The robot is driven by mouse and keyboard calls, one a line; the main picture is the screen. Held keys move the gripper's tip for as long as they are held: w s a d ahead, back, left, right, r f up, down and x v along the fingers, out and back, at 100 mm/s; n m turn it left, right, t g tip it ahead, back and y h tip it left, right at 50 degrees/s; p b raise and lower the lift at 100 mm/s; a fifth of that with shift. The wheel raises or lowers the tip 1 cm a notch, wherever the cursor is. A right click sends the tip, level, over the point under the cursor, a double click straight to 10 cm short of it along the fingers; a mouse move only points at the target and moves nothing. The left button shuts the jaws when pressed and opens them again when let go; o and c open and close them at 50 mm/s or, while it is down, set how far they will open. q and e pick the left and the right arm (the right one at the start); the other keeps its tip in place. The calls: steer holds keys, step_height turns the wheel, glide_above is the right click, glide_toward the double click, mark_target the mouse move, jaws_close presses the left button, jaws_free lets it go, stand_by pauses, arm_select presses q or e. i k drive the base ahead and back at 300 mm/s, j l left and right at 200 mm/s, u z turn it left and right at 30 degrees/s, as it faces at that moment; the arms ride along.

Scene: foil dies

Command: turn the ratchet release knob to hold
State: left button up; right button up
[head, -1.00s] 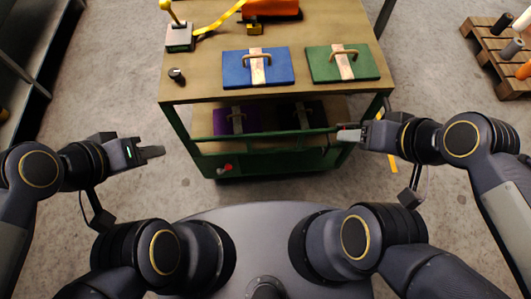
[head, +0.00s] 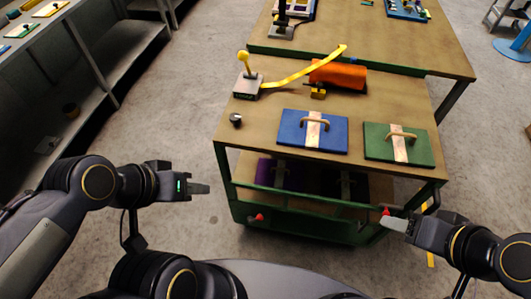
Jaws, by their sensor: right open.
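A lever with a yellow ball knob (head: 243,57) stands on a grey base (head: 247,86) at the left of the cart top. A yellow strap (head: 305,67) runs from the base past an orange roll (head: 339,75). A small brass-coloured block (head: 317,91) sits in front of the roll. Which part is the ratchet release knob, and its setting, I cannot tell. My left gripper (head: 203,188) is left of the cart, away from these things; its jaw gap does not show clearly. My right gripper (head: 390,223) is open by the cart's front right, near a red knob (head: 386,211).
A blue plate (head: 290,133) and a green plate (head: 376,145) with handles lie on the cart top (head: 262,128). A small dark piece (head: 236,120) lies near its left edge. Another red knob (head: 258,217) is low on the cart. A second table (head: 410,50) stands behind.

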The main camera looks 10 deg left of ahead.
mark_target(235, 118)
steer(key=i+j+u, duration=0.15)
steer(key=u, duration=0.25)
steer(key=i+u, duration=0.2)
steer(key=u, duration=0.15)
steer(key=i+j+u, duration=0.1)
steer(key=u, duration=0.3)
steer(key=i+l, duration=0.05)
